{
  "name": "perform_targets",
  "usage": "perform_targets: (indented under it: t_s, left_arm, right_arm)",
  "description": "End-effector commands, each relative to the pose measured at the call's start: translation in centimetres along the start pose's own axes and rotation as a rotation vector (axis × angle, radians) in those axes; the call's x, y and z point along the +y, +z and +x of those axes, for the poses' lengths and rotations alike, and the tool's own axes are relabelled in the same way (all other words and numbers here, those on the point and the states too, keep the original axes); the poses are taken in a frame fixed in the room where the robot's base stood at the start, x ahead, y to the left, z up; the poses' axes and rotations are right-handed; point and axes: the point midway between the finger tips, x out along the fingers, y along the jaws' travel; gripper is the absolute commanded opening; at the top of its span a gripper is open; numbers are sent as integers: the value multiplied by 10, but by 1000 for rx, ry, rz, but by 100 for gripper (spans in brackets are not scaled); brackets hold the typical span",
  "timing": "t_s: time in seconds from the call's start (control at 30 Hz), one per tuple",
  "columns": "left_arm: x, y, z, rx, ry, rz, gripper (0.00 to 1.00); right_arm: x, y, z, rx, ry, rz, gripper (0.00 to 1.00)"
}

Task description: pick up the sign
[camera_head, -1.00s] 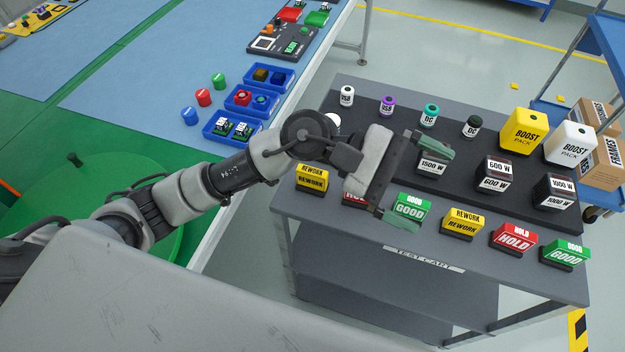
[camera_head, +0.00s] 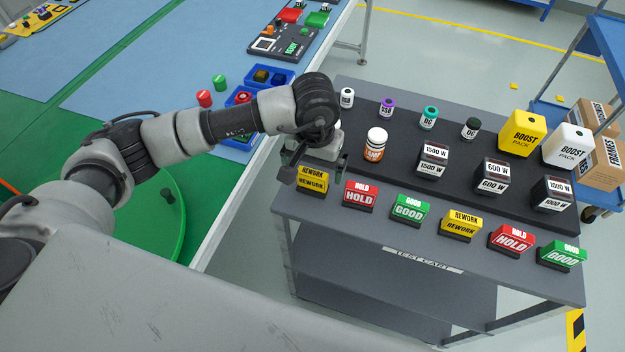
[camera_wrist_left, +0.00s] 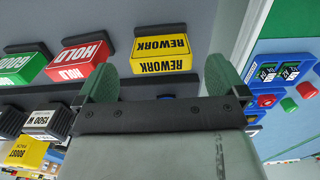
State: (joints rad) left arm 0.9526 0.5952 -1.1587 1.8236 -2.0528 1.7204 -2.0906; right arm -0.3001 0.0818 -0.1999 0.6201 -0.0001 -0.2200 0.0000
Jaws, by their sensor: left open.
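Several signs stand in a row along the front of the test cart. The leftmost is a yellow REWORK sign (camera_head: 312,180), which also shows in the left wrist view (camera_wrist_left: 161,54). To its right are a red HOLD sign (camera_head: 360,194) and a green GOOD sign (camera_head: 410,208), then another yellow REWORK sign (camera_head: 461,224), a red HOLD sign (camera_head: 513,239) and a green GOOD sign (camera_head: 562,254). My left gripper (camera_head: 314,172) is open and empty at the leftmost REWORK sign. In the wrist view its fingers (camera_wrist_left: 161,80) lie either side of that sign's lower part; contact cannot be told.
The dark cart (camera_head: 400,240) also carries an orange-and-white bottle (camera_head: 375,146), small bottles, watt blocks (camera_head: 432,160) and BOOST packs (camera_head: 522,132) behind the signs. Blue trays (camera_head: 270,76) and coloured caps sit on the table to the left. A blue shelf cart stands at right.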

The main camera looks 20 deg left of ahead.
Motion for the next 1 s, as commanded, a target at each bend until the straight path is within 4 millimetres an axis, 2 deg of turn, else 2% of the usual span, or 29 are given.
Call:
perform_targets:
  t_s: [0.23, 0.4, 0.67, 1.0]
  left_arm:
    - [-2, 5, 29, -6, 1, -1, 100]
    - [-2, 4, 50, -3, 1, -1, 100]
    - [-2, 4, 53, 0, 2, 0, 100]
    - [-2, 4, 53, 0, 2, 0, 49]
  right_arm:
    - [0, -2, -19, 0, -1, 1, 73]
    - [-1, -2, -21, 1, -2, 1, 73]
    - [-2, -2, -20, 1, -3, 2, 73]
    - [-2, -2, -20, 1, -3, 2, 73]
